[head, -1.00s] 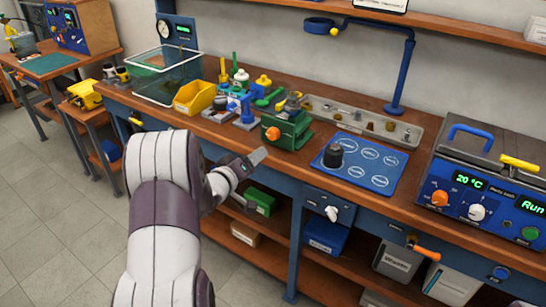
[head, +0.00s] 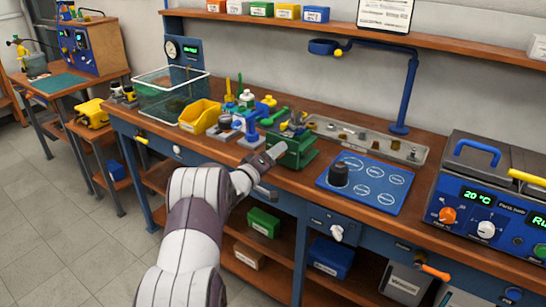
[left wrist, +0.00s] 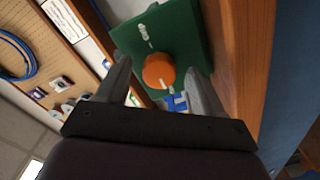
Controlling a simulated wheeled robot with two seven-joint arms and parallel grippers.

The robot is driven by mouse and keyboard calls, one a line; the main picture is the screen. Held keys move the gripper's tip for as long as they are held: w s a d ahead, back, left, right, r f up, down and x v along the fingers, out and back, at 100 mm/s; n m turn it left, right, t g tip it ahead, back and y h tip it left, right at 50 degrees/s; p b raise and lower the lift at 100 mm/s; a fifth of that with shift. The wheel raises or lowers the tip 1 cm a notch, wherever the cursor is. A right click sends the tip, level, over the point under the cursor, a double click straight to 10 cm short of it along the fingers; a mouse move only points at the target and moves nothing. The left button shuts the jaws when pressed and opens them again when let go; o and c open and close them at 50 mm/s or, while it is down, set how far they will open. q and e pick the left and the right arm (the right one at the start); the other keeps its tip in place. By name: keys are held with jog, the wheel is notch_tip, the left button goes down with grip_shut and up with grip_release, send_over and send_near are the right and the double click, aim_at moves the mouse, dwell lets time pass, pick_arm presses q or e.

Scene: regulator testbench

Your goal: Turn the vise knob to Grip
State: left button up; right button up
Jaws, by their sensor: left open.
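The green vise (head: 299,158) stands at the front edge of the workbench. Its orange knob (left wrist: 158,71) shows on the green front face in the left wrist view, with white marks above and below it; I cannot read them. In the head view my left arm hides the knob. My left gripper (head: 274,168) is in front of the vise, its fingers apart. In the left wrist view the open fingers lie on either side of the knob, with gaps, and hold nothing. My right gripper is not in view.
Right of the vise is a blue mat (head: 365,183) with a black knob-like piece (head: 338,174). A yellow bin (head: 200,116) and several small tools stand to the left.

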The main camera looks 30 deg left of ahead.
pick_arm(q)
jog(key=c, duration=1.1)
jog(key=shift+o, duration=0.2)
